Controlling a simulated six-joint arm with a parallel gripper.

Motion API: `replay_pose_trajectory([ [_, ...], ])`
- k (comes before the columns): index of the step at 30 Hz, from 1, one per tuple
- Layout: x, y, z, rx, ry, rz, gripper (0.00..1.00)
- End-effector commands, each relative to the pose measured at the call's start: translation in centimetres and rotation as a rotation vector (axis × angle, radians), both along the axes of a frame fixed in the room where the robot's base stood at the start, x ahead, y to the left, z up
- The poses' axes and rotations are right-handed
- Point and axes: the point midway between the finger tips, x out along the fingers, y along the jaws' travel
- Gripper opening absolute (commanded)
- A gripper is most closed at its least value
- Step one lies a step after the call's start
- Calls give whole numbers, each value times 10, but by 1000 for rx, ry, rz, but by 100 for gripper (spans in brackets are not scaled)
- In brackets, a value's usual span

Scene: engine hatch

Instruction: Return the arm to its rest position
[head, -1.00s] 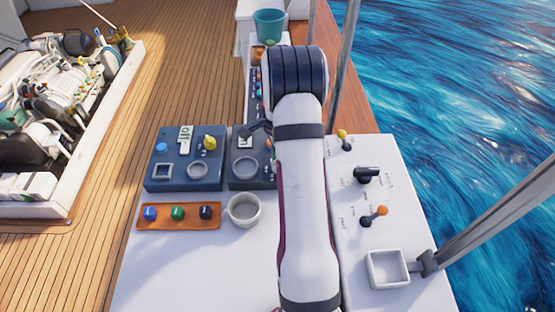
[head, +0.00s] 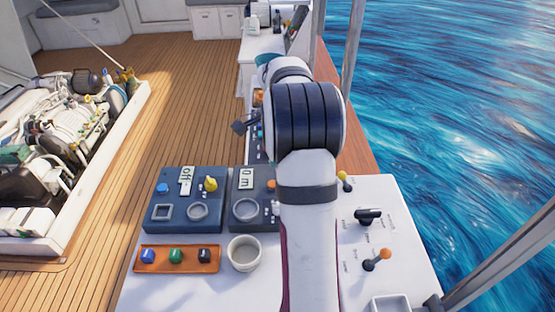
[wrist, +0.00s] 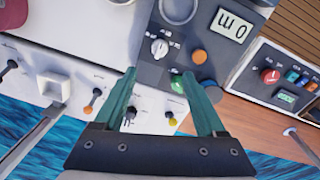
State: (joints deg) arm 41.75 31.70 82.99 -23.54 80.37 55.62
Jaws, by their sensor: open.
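My gripper (wrist: 160,72) shows in the wrist view with its two green fingers apart and nothing between them. It hangs above the console, over the dark panel with the "0 m" display (wrist: 232,25), a white knob and an orange button. In the head view my white arm with dark bands reaches forward over the console. A small dark part sticking out left of the arm looks like the gripper end; its fingers cannot be made out there.
A blue panel (head: 158,216) reading "off", an orange tray (head: 140,264) of coloured buttons and a white cup (head: 244,254) stand left of the arm. Levers (head: 378,260) stand to the right. An open engine hatch (head: 70,135) is far left. Metal poles (head: 351,45) rise at right.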

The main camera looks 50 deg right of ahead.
Motion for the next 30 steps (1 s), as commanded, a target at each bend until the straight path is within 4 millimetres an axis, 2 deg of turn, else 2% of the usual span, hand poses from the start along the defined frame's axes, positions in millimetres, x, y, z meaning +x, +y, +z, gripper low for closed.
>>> replay_pose_trajectory([
  [3,1,-1,18,-2,-1,0,73],
  [6,1,-1,24,0,0,1,73],
  [18,1,0,25,0,0,1,73],
  [20,2,6,28,2,-2,22,73],
  [22,3,35,39,10,-13,122,73],
  [23,2,56,46,17,-20,195,73],
  [25,-10,118,63,37,-43,428,73],
  [26,-20,148,69,46,-54,543,73],
  [27,-38,185,73,62,-69,699,73],
  [29,-70,234,74,82,-92,926,73],
  [30,-94,261,70,97,-106,1068,73],
])
